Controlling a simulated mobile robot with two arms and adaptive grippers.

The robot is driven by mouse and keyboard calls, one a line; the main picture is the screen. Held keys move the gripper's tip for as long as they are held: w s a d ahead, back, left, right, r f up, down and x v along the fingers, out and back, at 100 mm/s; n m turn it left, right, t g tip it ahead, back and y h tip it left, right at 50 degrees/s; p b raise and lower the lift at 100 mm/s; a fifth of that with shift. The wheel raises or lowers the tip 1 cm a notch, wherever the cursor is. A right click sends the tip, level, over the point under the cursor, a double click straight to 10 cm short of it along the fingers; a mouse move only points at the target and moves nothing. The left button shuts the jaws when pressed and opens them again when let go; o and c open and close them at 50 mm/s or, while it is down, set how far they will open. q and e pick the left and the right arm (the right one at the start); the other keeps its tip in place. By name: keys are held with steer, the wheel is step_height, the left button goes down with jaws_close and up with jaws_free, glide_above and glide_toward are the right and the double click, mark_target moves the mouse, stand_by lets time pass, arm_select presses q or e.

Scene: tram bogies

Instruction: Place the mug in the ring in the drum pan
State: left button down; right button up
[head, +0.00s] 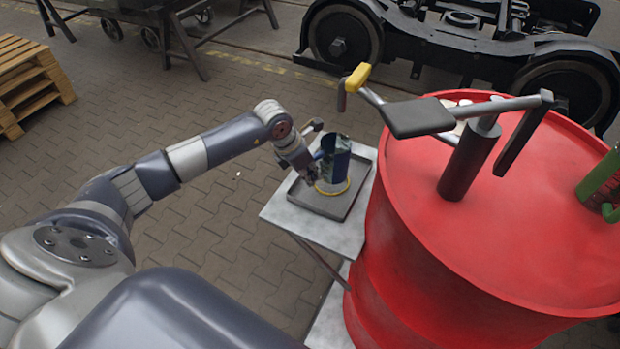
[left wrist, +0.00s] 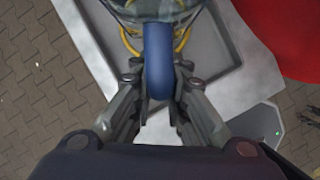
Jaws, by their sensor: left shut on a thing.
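The mug (head: 336,157), dark with a mottled pattern, stands upright over the yellow ring (head: 334,194) in the grey drum pan (head: 318,205). Its lower end appears within the ring's outline; I cannot tell whether it touches the pan floor. My left gripper (head: 311,172) comes in from the left and is shut on the mug's handle. In the left wrist view the blue handle (left wrist: 158,62) lies between the fingers (left wrist: 158,85), with the mug body (left wrist: 150,10) and parts of the ring (left wrist: 183,40) beyond. My right gripper is not in view.
The pan rests on a small metal table (head: 346,233). A large red drum (head: 400,260) stands close on its right, with a grey-black crank-like fitting (head: 470,160) on top and a green object (head: 600,188). A bogie (head: 440,45) stands behind; pallets (head: 28,80) lie far left.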

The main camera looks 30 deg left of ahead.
arm_select(q)
step_height(320, 180, down, 2)
steer(key=shift+s+f+p, duration=0.1)
steer(key=shift+f+p, duration=0.05)
steer(key=shift+p, duration=0.45)
steer(key=shift+f, duration=0.5)
steer(key=c, duration=1.6)
jaws_free()
steer(key=shift+o, duration=0.2)
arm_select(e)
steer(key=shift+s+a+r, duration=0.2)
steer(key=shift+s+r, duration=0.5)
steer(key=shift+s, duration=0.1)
